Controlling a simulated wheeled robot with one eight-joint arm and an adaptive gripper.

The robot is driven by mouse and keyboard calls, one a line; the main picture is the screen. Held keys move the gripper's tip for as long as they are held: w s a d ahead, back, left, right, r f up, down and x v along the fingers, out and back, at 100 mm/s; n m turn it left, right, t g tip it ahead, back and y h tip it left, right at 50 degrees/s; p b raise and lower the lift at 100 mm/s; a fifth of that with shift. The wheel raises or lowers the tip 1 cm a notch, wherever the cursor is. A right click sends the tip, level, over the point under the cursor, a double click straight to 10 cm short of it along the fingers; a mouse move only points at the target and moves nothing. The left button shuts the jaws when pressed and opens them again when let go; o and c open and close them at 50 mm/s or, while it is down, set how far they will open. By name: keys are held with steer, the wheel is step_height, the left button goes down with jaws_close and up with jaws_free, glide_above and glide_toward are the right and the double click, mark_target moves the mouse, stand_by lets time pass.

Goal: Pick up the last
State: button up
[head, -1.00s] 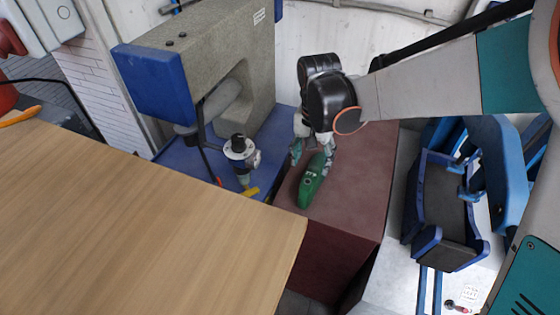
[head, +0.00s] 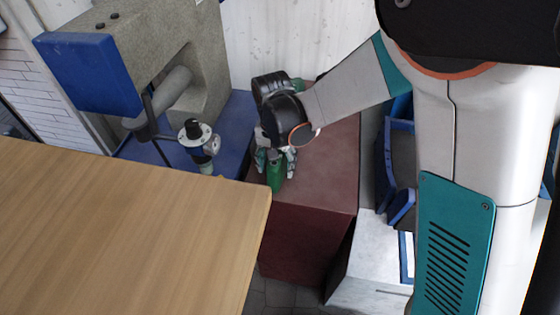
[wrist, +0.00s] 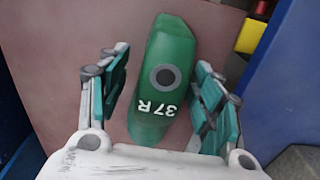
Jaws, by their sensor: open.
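The last is a green shoe form marked "37 R" with a dark round hole in its top, seen in the wrist view (wrist: 170,55). It lies on the dark red block (head: 318,185). In the head view the last (head: 275,178) shows only in part below my gripper, which hides the rest. My gripper (wrist: 160,85) is open, with one teal-padded finger on each side of the last. In the head view my gripper (head: 274,160) is low over the block.
A wooden table (head: 120,225) fills the front left, its corner close to the block. A grey machine with a blue end (head: 90,75) stands on a blue base (head: 236,125) left of the block. Yellow and red parts (wrist: 252,35) lie near the block's edge.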

steer(key=shift+r, duration=0.1)
steer(key=c, duration=1.2)
steer(key=shift+o, duration=0.2)
